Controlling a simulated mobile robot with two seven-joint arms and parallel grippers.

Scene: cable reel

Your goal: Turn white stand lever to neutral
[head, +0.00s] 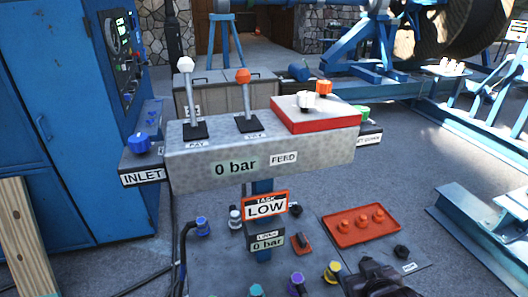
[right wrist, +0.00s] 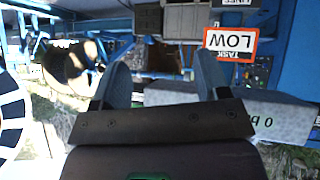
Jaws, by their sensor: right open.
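The white lever (head: 186,65) rises from a black base on the left of the grey control stand (head: 190,160) in the head view. It looks nearly upright, its knob slightly left of its base; I cannot tell its exact tilt. An orange-knobbed lever (head: 243,76) stands to its right. My right gripper (head: 380,282) is at the bottom right of the head view, well below and to the right of the white lever. In the right wrist view its two grey fingers (right wrist: 163,82) are apart, with nothing held. My left gripper is not in view.
A red plate (head: 350,118) with white and orange knobs sits at the stand's right end. A blue INLET knob (head: 140,142) is at left, beside a blue cabinet (head: 60,120). Below are coloured valves and a red tray (head: 345,240). Space above the stand is open.

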